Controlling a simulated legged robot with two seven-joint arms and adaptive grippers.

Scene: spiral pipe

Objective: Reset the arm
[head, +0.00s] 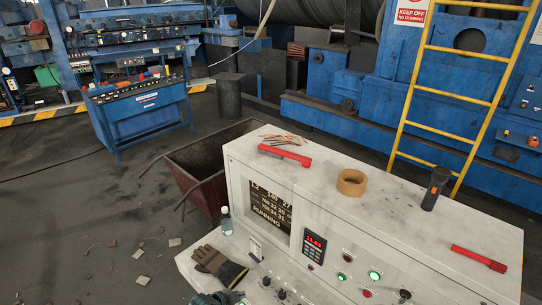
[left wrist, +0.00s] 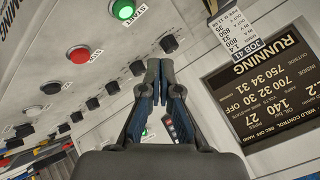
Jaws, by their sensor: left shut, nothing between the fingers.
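My left gripper (head: 218,298) shows only in part at the bottom edge of the head view, low in front of the white control console (head: 400,215). In the left wrist view my left gripper (left wrist: 160,70) is shut with its fingertips together and nothing between them. The console panel lies beyond the fingers, with a lit green button (left wrist: 123,10), a red button (left wrist: 78,54) and a row of black knobs. The display (left wrist: 285,95) reading RUNNING is to the right of the fingers and looks rotated. My right gripper is in neither view.
Work gloves (head: 220,266) and a small bottle (head: 226,220) sit on the console's lower ledge. Red tools, a tape roll (head: 351,182) and a black flashlight (head: 435,188) are on top. A rusty bin (head: 195,165) stands behind; a yellow ladder (head: 450,95) is beyond.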

